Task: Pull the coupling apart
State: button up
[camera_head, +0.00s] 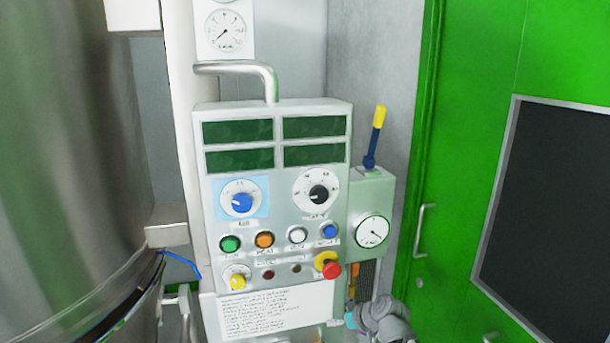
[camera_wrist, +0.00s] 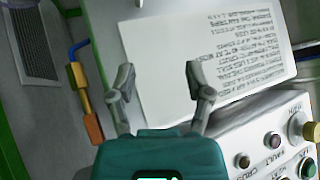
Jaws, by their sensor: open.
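A slim fitting with orange and blue parts, which looks like the coupling, shows in the wrist view (camera_wrist: 83,90) left of my gripper's left finger, beside a grey panel. It also shows small in the head view (camera_head: 354,278), below the gauge box; I cannot tell where its halves meet. My gripper (camera_wrist: 160,75) is open and empty, its fingers spread in front of a printed white sheet and apart from the fitting. In the head view a grey part of my arm shows at the bottom edge, right of the fitting.
A control panel (camera_head: 272,225) with knobs, buttons and a red emergency stop (camera_head: 331,270) stands beside the fitting. The printed sheet (camera_head: 278,312) is below it. A yellow-tipped lever (camera_head: 376,135) rises above the gauge box (camera_head: 371,190). A steel vessel (camera_head: 70,180) stands left, a green door (camera_head: 465,170) right.

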jog(key=s+d+f+m+g+h+p, duration=0.1)
jog(key=s+d+m+g+h+p, duration=0.3)
jog(key=s, duration=0.7)
jog(key=shift+d+f+m+g+h, duration=0.3)
jog(key=shift+d+m+g+h, duration=0.3)
jog(key=shift+d+g+h, duration=1.05)
jog(key=shift+d+t+y, duration=0.2)
jog(key=shift+t+y, duration=0.05)
